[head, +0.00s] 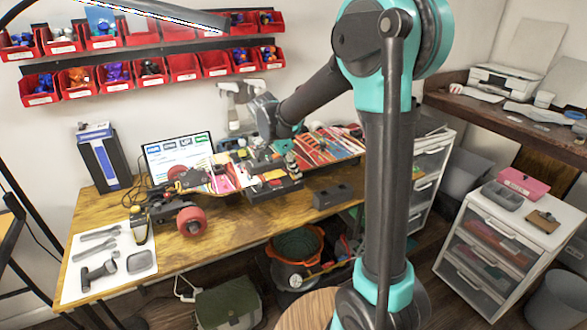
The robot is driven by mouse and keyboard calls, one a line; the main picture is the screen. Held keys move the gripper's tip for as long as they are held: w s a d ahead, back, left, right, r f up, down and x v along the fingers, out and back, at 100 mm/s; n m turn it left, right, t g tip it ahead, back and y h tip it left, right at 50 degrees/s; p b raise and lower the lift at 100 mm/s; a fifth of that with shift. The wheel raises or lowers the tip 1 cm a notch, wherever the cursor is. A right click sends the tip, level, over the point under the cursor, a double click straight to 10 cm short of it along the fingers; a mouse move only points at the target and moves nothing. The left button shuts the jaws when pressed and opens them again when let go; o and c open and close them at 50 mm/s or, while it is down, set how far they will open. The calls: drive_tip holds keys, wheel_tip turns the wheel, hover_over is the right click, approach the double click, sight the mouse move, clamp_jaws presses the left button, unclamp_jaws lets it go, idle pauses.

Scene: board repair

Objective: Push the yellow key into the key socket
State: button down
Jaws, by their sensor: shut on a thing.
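My gripper (260,150) is at the end of my arm, low over the middle of the wooden workbench (130,215). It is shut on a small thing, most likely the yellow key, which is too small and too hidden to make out. Below the gripper is a dark box-like unit (262,193) with red and yellow on its top. I cannot tell the key socket apart in this crowded area, nor whether the key touches it.
A skateboard (218,185) with red wheels lies left of the unit, before a lit screen (178,150). A small dark block (332,196) sits right of the unit. Red bins (115,72) hang behind.

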drive_tip(key=shift+f, duration=0.15)
drive_tip(key=c, duration=1.3)
unclamp_jaws()
drive_tip(key=shift+o, duration=1.4)
drive_tip(key=shift+r, duration=0.45)
drive_tip(key=shift+r, duration=0.35)
drive_tip(key=shift+r, duration=0.8)
